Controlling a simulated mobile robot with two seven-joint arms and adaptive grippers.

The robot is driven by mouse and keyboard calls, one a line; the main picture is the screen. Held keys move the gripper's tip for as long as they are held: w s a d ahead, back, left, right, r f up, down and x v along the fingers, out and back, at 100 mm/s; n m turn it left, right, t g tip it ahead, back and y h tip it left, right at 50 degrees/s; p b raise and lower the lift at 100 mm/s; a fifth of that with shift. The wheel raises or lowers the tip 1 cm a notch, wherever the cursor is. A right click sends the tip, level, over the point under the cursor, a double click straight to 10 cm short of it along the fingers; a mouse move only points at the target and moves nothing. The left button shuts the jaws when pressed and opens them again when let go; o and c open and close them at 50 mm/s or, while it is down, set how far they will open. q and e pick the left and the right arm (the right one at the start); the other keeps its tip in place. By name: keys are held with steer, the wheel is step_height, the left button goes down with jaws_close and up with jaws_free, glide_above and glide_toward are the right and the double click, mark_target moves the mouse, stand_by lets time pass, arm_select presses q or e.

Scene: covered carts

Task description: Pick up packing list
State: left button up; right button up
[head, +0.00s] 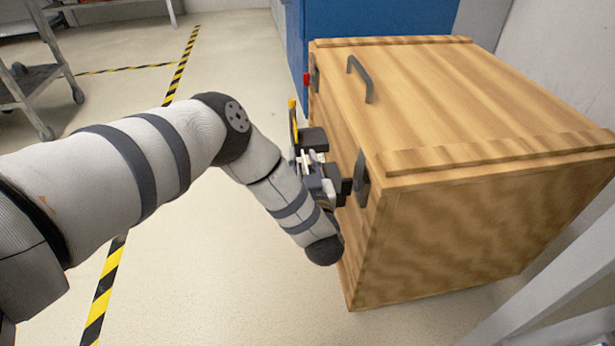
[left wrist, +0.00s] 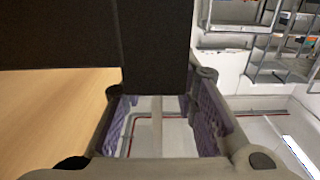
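I cannot make out a packing list in either view. A wooden crate (head: 480,95) with a closed lid stands to the right of my left arm. My left gripper (head: 322,172) is beside the crate's left side, close to a dark metal latch (head: 362,180); I cannot tell whether they touch. In the left wrist view its two purple-padded fingers (left wrist: 160,122) stand apart, with only background showing between them. The wooden surface (left wrist: 55,115) is left of the fingers, and a large dark block fills the top. My right gripper is not in view.
A dark handle (head: 360,78) sits on the lid. A blue cabinet (head: 375,18) stands behind the crate. A narrow yellow item (head: 293,118) shows just beyond the gripper. A grey cart (head: 38,85) is at the far left. The floor (head: 225,270) left of the crate is clear.

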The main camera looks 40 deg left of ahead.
arm_select(q)
steer(key=shift+w+a, duration=0.25)
steer(key=shift+w, duration=0.05)
jaws_close()
